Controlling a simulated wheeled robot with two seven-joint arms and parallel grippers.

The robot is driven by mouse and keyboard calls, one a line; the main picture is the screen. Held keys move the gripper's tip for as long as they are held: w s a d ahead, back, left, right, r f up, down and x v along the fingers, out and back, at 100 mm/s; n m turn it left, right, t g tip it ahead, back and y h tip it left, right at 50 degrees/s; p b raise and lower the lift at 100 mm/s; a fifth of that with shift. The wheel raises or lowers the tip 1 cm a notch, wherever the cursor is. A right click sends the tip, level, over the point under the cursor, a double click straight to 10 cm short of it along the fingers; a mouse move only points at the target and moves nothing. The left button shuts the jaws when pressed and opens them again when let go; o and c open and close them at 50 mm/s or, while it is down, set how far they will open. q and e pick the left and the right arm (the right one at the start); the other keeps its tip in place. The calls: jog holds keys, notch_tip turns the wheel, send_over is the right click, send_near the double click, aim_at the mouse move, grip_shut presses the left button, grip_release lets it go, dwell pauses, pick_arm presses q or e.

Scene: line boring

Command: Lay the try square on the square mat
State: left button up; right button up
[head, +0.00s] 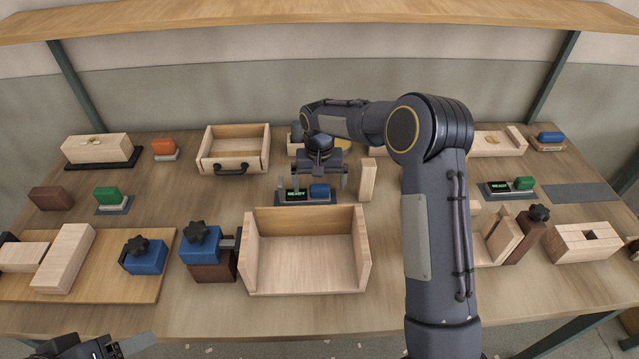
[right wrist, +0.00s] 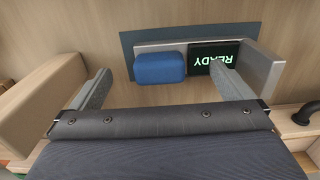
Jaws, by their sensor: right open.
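I cannot make out a try square for certain. A bare dark slate mat (head: 580,193) lies flat at the right of the bench and looks like the square mat. My right gripper (head: 313,183) is open, over a gauge on a blue mat at the bench's middle. The gauge's blue block (right wrist: 160,68) shows between the fingertips in the right wrist view, apart from them. Its display (right wrist: 212,57) reads READY. My left gripper (head: 85,348) is partly cut off at the bottom left. A flat grey piece beside it may be its finger or something held.
An open wooden box (head: 305,265) stands just in front of my right gripper. A wooden block (head: 368,180) stands close to its right. A drawer box (head: 235,150) is behind left. A second gauge with a green block (head: 524,183) sits left of the slate mat.

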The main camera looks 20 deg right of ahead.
jog(key=shift+r+p, duration=2.65)
jog(key=shift+r, duration=1.4)
jog(key=s+d+r+t+y, duration=0.2)
jog(key=s+d+r+t, duration=0.15)
jog(key=s+r, duration=1.1)
jog(key=s+a+f+t+y, duration=0.1)
jog(key=s+a, duration=0.1)
jog(key=s, duration=0.8)
jog(key=s+a+f+n+t, duration=0.1)
jog(key=s+f, duration=0.1)
jog(key=s, duration=0.8)
jog(key=shift+s+a+f+n+y+b, duration=0.2)
jog(key=shift+a+f+n+y+b, duration=0.1)
jog(key=shift+a+y+b, duration=0.1)
